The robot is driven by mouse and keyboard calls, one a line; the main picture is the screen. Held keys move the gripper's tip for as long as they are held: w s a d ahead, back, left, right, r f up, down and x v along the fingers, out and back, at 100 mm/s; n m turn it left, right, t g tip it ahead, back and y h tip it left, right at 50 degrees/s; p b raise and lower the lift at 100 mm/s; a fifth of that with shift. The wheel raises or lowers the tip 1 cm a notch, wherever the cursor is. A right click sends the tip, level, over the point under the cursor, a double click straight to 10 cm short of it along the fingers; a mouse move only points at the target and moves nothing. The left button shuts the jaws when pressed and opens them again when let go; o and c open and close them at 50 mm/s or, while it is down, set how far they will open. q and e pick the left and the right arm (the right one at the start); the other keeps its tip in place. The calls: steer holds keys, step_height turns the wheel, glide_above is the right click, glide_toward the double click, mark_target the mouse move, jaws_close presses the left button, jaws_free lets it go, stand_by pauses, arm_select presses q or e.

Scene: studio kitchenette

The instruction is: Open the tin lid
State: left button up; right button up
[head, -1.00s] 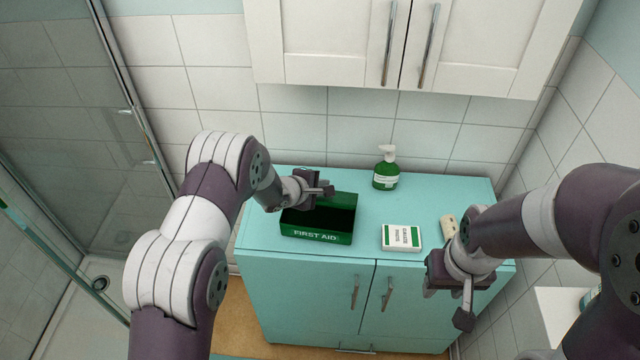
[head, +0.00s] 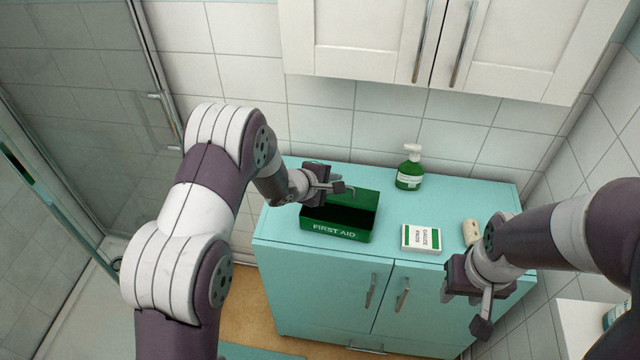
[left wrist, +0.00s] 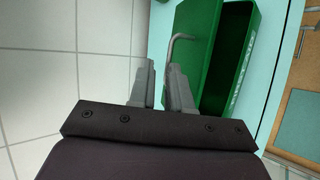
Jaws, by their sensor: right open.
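The green tin (head: 337,231) marked FIRST AID sits on the teal cabinet top. Its dark inside shows, and its green lid (head: 364,199) stands raised along the back. The tin also shows in the left wrist view (left wrist: 243,62), with the lid (left wrist: 193,20) to its left. A grey bent handle (left wrist: 181,40) shows at the lid, just beyond the fingertips. My left gripper (head: 342,187) is just above the tin's back left part. Its fingers (left wrist: 163,75) stand apart with nothing seen between them. My right gripper (head: 484,312) is open and empty in front of the cabinet's right side.
A white and green box (head: 421,238) lies right of the tin. A green pump bottle (head: 409,172) stands behind, near the tiled wall. A small beige object (head: 470,231) lies close to my right arm. White wall cupboards (head: 400,40) hang above. A glass shower screen (head: 80,90) is at left.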

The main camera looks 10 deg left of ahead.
arm_select(q)
steer(key=v, duration=0.7)
steer(key=shift+s, duration=0.1)
